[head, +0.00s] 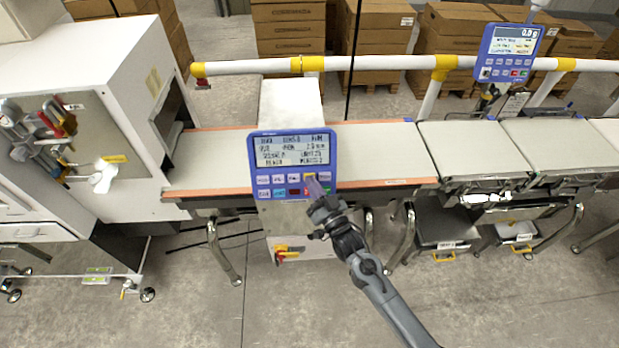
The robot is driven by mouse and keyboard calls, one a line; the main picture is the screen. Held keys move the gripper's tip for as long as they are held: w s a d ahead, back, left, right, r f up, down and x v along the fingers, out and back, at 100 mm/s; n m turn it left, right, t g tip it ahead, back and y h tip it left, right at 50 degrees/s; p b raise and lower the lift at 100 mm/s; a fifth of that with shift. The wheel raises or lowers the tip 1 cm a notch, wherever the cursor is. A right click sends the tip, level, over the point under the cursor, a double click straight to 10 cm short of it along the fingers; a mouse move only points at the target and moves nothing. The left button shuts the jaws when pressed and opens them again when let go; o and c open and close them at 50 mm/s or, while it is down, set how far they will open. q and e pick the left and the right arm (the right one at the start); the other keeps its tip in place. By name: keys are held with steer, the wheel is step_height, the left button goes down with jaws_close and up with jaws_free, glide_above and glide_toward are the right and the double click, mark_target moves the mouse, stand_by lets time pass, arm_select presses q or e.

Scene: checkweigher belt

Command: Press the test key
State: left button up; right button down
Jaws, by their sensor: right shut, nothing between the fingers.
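A blue control panel (245,168) with a lit grey display (292,150) stands in front of the belt. Below its display are two rows of small keys, mostly pale, with a yellow key (309,177) in the upper row and a dark red one (294,191) in the lower row. The key labels are too small to read, so I cannot tell which is the test key. My right gripper (315,186) is shut and empty, its fingertips over the right part of the keys, partly hiding some. I cannot tell whether it touches a key. My left gripper is not in view.
The conveyor belt (385,148) runs behind the panel, from a white machine (85,70) at left to further belt sections (470,150) at right. A white rail (390,63) with yellow joints runs behind it. A second blue panel (492,60) stands at upper right.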

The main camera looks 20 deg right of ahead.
steer(key=shift+w+d+f+b, duration=0.15)
steer(key=shift+w+f+b, duration=0.05)
steer(key=shift+w+b, duration=0.15)
stand_by(0.7)
stand_by(0.4)
steer(key=shift+s+a+r+p, duration=0.25)
steer(key=shift+s+r+p, duration=0.2)
steer(key=shift+s+p, duration=0.35)
steer(key=shift+w, duration=0.1)
steer(key=s+p, duration=0.1)
steer(key=s+a+r+p, duration=0.1)
steer(key=s+p, duration=0.1)
steer(key=s+r+p, duration=0.1)
steer(key=shift+s+a+r+p, duration=0.1)
steer(key=shift+s+a+p, duration=0.05)
steer(key=shift+p, duration=0.15)
